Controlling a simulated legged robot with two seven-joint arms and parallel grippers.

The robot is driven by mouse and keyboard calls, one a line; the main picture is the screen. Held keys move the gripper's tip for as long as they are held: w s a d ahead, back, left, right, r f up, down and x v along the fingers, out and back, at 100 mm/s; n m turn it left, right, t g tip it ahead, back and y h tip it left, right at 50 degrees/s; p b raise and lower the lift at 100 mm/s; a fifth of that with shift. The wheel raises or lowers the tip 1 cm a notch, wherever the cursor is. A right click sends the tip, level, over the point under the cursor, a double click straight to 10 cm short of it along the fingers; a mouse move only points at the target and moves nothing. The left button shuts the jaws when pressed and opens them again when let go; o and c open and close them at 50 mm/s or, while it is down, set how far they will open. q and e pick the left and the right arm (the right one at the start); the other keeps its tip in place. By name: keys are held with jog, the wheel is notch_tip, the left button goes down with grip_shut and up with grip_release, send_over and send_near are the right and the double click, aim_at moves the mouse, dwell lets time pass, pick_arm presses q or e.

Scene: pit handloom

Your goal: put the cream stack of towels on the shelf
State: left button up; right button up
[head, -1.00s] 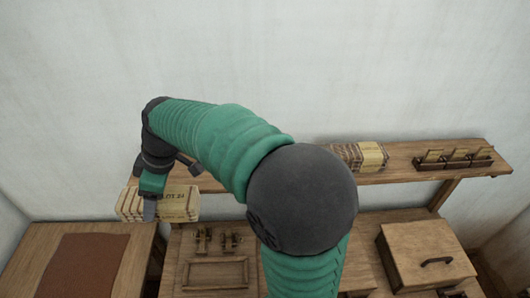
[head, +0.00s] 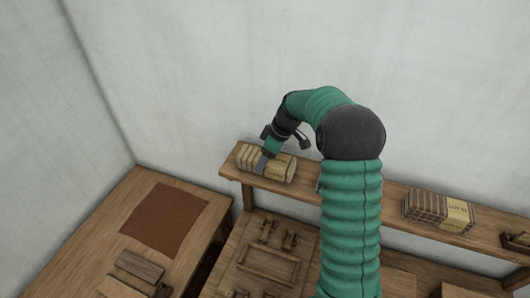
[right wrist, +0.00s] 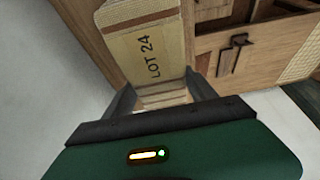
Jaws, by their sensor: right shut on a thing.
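The cream stack of towels (head: 283,169) has a band marked "LOT 24", which reads clearly in the right wrist view (right wrist: 150,50). My right gripper (head: 262,164) is shut on the stack, with a finger on its near side. The stack is at the left end of the long wooden shelf (head: 392,206), over the board in the head view. I cannot tell whether its underside touches the board. My right arm covers part of the shelf's middle. My left gripper is not in view.
A brown-striped stack with a cream band (head: 430,207) sits farther right on the shelf, and a small dark rack (head: 515,243) at the right edge. Below left is a bench with a brown mat (head: 165,218). A wooden tray (head: 268,265) lies below the shelf.

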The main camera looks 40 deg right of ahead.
jog(key=shift+f, duration=0.45)
jog(key=o, duration=1.7)
jog(key=shift+c, duration=0.2)
jog(key=shift+d, duration=0.15)
jog(key=shift+r, duration=0.1)
